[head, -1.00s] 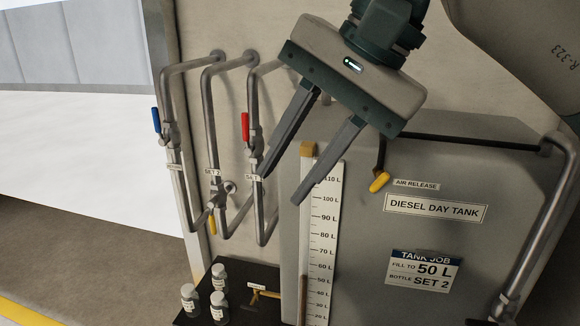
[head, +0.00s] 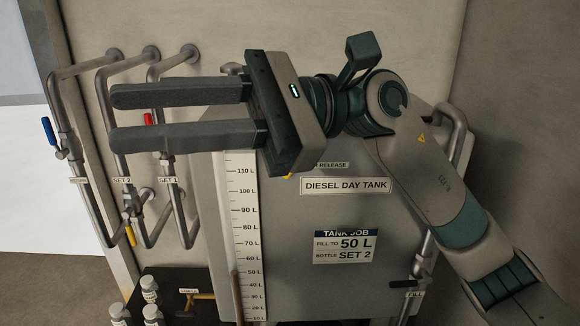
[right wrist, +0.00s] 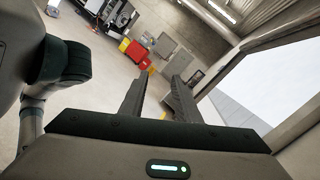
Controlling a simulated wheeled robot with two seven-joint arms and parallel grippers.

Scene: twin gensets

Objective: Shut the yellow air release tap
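The yellow air release tap (head: 288,177) is almost wholly hidden behind my right gripper in the head view. Only a sliver of yellow shows under the gripper's body, so its position cannot be read. My right gripper (head: 114,117) is open and empty, its fingers pointing left across the pipes and the top of the scale. Its open fingers also show in the right wrist view (right wrist: 158,84), with nothing between them. The AIR RELEASE label (head: 332,165) is partly covered. It sits on the grey diesel day tank (head: 290,220). My left gripper is not in view.
Pipes at the left carry a blue-handled tap (head: 48,130), a red-handled tap (head: 148,119) and a yellow-handled tap (head: 130,235). A litre scale (head: 246,220) stands on the tank's left. Small bottles (head: 150,290) stand below. The right wrist view shows a room with red and yellow bins (right wrist: 135,52).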

